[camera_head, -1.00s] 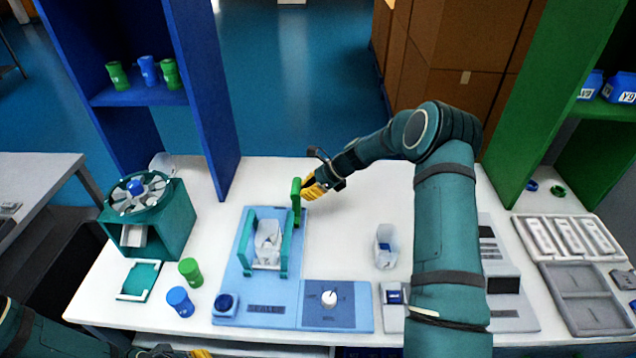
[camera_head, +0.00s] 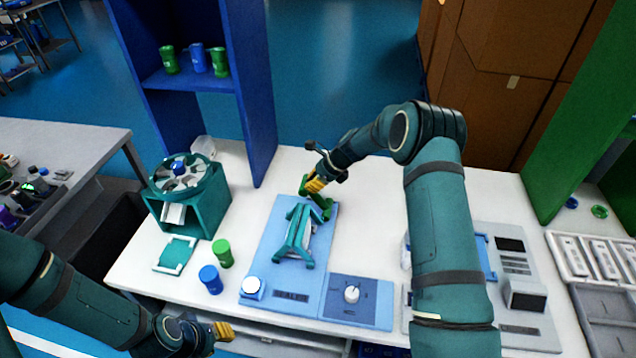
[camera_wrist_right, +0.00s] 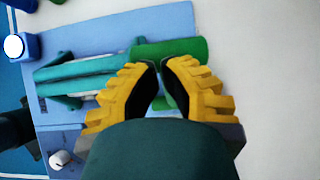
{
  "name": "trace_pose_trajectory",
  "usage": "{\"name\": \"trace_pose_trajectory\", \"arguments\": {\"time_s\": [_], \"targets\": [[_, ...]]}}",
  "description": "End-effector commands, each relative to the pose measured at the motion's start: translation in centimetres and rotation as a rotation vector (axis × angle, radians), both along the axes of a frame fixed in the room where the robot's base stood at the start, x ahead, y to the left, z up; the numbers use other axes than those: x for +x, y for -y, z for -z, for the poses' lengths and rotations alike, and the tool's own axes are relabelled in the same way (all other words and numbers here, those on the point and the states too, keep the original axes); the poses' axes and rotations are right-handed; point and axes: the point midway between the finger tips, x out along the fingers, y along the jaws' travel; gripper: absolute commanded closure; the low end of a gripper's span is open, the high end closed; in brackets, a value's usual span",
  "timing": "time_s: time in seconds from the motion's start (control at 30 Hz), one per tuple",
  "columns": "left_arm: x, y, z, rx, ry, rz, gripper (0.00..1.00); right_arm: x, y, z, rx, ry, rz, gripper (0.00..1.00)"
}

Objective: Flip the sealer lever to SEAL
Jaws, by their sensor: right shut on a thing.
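The sealer (camera_head: 270,248) is a light blue base with a SEALER label and a teal frame (camera_head: 290,248) folded down over its middle. Its green lever (camera_head: 323,206) is at the back right of the base, tilted low. My right gripper (camera_head: 315,186) is shut on the lever's green handle; in the right wrist view the yellow fingers (camera_wrist_right: 160,85) sit against the green handle (camera_wrist_right: 186,48). The fingers partly hide the lever. My left gripper (camera_head: 222,332) is low at the front, away from the sealer; its finger opening is unclear.
A dial panel (camera_head: 372,303) adjoins the sealer's front right. A green cup (camera_head: 222,254) and a blue cup (camera_head: 210,280) stand left of it, near a teal carousel machine (camera_head: 205,208). My right arm covers part of the table's right side. Table behind the sealer is clear.

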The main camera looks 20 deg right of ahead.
Motion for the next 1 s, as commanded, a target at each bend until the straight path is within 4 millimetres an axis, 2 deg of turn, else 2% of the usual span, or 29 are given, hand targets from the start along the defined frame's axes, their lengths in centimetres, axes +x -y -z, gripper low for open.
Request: {"name": "trace_pose_trajectory", "arguments": {"time_s": [0.67, 0.87, 1.0], "targets": [[0.0, 0.0, 0.0, 0.0, 0.0, 0.0, 0.66, 0.1, -0.2, 0.0, 0.0, 0.0, 0.0, 1.0], [0.0, -0.1, -1.1, -0.001, 0.0, -0.001, 0.66, -0.6, 0.9, -1.4, 0.0, 0.0, -0.002, 1.0], [0.0, -0.1, -1.8, -0.003, 0.001, 0.0, 0.66, -1.2, 1.9, -3.5, -0.001, 0.006, -0.006, 1.0]]}}
